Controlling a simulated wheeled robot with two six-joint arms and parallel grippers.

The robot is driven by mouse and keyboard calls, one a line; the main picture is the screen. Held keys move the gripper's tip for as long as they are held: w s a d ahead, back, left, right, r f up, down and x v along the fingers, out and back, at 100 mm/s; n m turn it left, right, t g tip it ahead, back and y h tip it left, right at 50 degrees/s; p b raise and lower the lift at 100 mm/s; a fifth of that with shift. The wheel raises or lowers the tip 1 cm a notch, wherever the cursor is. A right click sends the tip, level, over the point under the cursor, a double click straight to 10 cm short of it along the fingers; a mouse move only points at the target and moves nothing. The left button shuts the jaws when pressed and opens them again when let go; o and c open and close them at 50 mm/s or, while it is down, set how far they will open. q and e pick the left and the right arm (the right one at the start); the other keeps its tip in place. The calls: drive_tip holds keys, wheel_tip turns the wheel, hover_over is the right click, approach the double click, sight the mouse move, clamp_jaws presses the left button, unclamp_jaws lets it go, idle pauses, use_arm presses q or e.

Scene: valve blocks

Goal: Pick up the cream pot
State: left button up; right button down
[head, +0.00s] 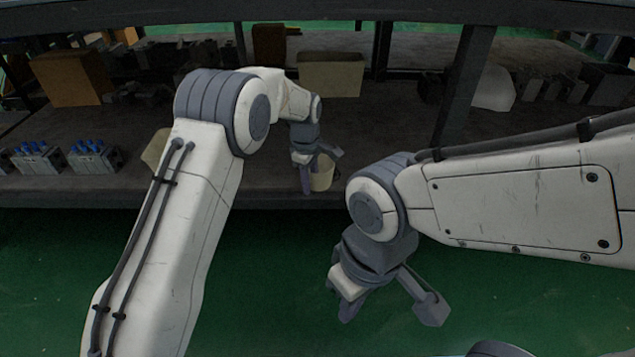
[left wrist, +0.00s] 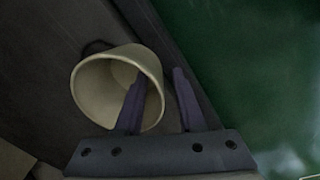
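The cream pot (head: 322,176) stands near the front edge of the dark shelf, partly hidden by my left gripper (head: 318,168). In the left wrist view the pot (left wrist: 88,88) shows its round open mouth. My left gripper (left wrist: 158,78) is open there, with one finger over the pot's mouth and the other outside its wall. The near wall lies between the fingers, with a gap to the outer finger. My right gripper (head: 388,306) is open and empty above the green floor, in front of the shelf.
A cream object (head: 155,148) is partly hidden behind my left arm. Grey blocks with blue tops (head: 92,157) stand at the shelf's left. A pale box (head: 331,75) and a brown box (head: 72,78) stand farther back. A dark post (head: 463,88) rises right of the pot.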

use_arm(q)
drive_tip(key=shift+r, duration=0.1)
clamp_jaws()
idle(1.3)
